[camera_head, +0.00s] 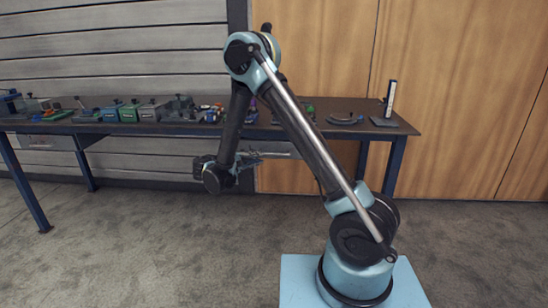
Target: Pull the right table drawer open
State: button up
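The long dark-topped table (400,127) stands across the back on blue legs. Its right drawer (280,149) is a pale grey front under the tabletop, partly hidden behind my arm and gripper. I see no clear gap that shows it pulled out. My gripper (256,156) is at the lower end of my arm, pointing right, and overlaps the left part of the drawer front in the picture. I cannot tell whether it touches the drawer. The fingers are too small to tell if they are open or shut.
The left drawer (38,142) sits under the table's left part. Several boxes and tools, such as a green box (129,114), stand on the tabletop. An upright tool (390,98) stands at the right end. The grey floor in front is clear.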

aim_at(274, 154)
jog(key=x, duration=1)
jog(key=shift+w+d, duration=0.15)
jog(key=shift+w, duration=0.05)
grip_shut()
